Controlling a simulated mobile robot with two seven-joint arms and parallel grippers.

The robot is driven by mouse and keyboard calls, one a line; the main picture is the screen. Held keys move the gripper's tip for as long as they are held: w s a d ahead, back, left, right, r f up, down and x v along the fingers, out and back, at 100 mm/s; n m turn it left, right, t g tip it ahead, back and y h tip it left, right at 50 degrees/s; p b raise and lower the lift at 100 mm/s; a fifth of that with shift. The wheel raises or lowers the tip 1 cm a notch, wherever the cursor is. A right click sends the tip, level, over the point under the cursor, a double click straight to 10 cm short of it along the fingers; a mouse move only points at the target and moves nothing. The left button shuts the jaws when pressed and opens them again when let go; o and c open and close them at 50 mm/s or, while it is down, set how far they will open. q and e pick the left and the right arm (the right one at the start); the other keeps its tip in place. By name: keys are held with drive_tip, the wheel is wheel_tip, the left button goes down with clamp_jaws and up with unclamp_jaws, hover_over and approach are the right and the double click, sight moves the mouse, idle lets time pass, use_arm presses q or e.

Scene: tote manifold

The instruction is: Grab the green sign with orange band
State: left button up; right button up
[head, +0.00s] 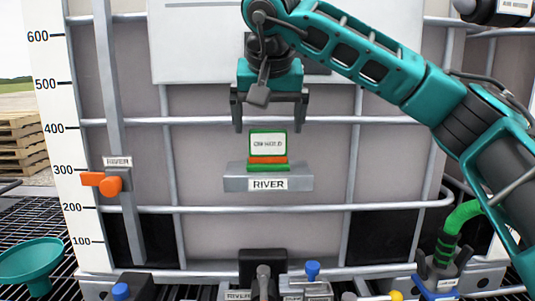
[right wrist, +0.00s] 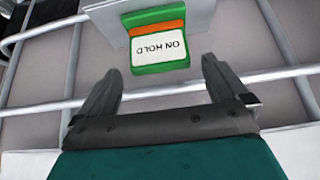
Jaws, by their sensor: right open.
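The green sign with the orange band (head: 267,144) stands upright on a small grey ledge labelled RIVER (head: 232,183), in front of the caged tote. Its white face reads ON HOLD, and the orange band runs across its lower part. In the right wrist view the sign (right wrist: 157,48) appears upside down, beyond the fingertips and roughly between them. My right gripper (head: 270,130) is open and empty, just above the sign in the head view, fingers pointing down. It also shows in the right wrist view (right wrist: 164,75). The left gripper is not seen.
Metal cage bars (head: 300,209) cross the tote behind the ledge. An orange-handled part (head: 108,185) is on the left upright. A teal funnel (head: 30,262) is at lower left, a green hose (head: 455,218) at lower right. A valve (head: 263,270) sits below the ledge.

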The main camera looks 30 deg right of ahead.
sight(268, 137)
drive_tip(key=x, duration=0.4)
drive_tip(key=shift+w+d+f, duration=0.1)
drive_tip(key=shift+w+f, duration=0.05)
drive_tip(key=shift+f, duration=0.2)
drive_tip(key=c, duration=1)
drive_tip(key=shift+r, duration=0.1)
